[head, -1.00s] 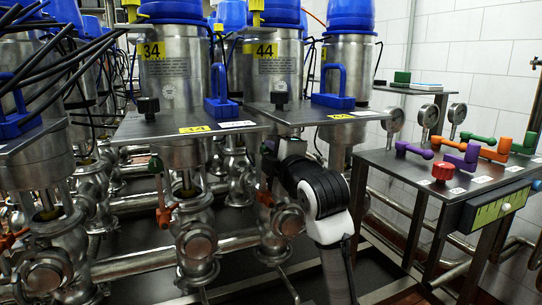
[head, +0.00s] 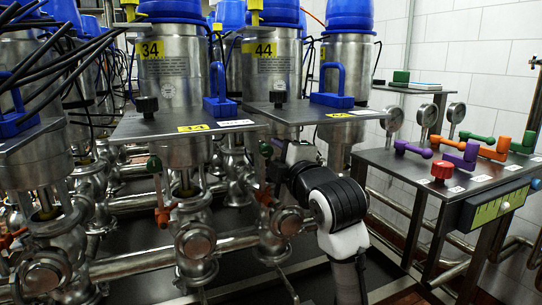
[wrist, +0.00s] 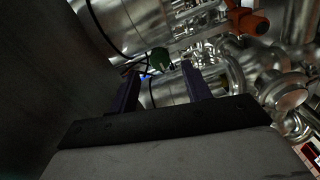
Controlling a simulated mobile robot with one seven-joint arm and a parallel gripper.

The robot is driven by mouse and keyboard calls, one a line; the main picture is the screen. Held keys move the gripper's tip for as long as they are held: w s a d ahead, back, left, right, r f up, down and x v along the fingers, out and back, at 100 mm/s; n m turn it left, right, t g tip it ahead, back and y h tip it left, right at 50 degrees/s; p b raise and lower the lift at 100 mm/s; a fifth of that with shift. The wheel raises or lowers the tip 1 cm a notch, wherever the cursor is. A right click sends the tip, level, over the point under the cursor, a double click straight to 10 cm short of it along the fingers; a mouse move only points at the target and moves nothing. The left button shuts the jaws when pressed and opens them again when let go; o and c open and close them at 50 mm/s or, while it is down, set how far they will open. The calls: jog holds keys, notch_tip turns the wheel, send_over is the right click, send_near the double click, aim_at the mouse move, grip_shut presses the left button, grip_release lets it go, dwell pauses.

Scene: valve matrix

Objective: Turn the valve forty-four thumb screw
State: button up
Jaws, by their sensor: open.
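Valve forty-four (head: 264,75) is a steel cylinder with a blue top and a yellow 44 label, standing behind a dark plate. A black knob (head: 279,98) stands on that plate. A small green knob (head: 265,149) sits below the plate; I cannot tell which knob is called the thumb screw. My gripper (head: 276,166) is under the plate, close to the green knob. In the wrist view my gripper (wrist: 160,78) is open and empty, its fingers apart, with a green knob (wrist: 160,59) just beyond them, apart from both.
The plate (head: 312,113) overhangs my gripper. An orange handle (head: 263,196) is just below it, and pipes crowd around. Valve thirty-four (head: 165,75) stands to the left. A side table (head: 400,172) with coloured handles is at the right. White wall is behind.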

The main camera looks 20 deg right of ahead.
jog(key=s, duration=1)
jog(key=shift+d, duration=0.15)
